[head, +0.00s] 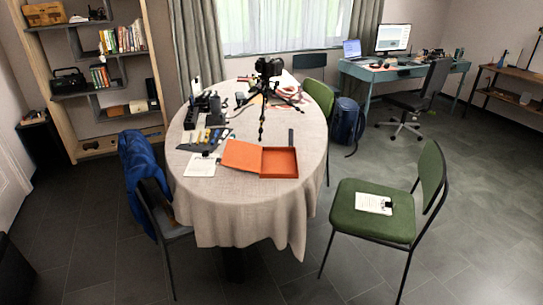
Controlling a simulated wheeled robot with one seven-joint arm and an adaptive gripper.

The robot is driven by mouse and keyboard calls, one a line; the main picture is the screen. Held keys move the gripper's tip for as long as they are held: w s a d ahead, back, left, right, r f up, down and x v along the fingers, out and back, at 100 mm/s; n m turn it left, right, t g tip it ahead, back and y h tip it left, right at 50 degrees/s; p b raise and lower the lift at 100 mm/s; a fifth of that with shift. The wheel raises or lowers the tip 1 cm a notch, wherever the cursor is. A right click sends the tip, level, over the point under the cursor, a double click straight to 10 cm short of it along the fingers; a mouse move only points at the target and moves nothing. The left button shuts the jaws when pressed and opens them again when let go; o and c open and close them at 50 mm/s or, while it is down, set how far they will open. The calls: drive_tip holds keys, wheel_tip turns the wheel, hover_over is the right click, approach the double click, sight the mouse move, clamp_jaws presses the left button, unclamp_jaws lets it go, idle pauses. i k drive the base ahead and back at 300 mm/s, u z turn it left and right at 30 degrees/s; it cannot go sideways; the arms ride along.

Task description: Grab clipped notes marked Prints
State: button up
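Two sets of white notes show in the head view. One set (371,203) lies on the seat of the green chair at the right, with a small dark clip at its right side. Another white sheet (199,168) lies near the left front of the round table, with a dark item at its top edge that may be a clip. The writing on both is too small to read, so I cannot tell which is marked Prints. My gripper is not in view.
The round table (235,215) holds a tripod with a camera (268,68), an open orange box (241,156) and dark gear. A chair with a blue jacket (142,168) stands at its left. The green chair (345,222) stands apart at right. Floor (465,220) is clear beyond it.

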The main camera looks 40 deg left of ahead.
sight(202, 165)
drive_tip(key=z, duration=0.6)
drive_tip(key=i, duration=2.65)
drive_tip(key=u, duration=3.85)
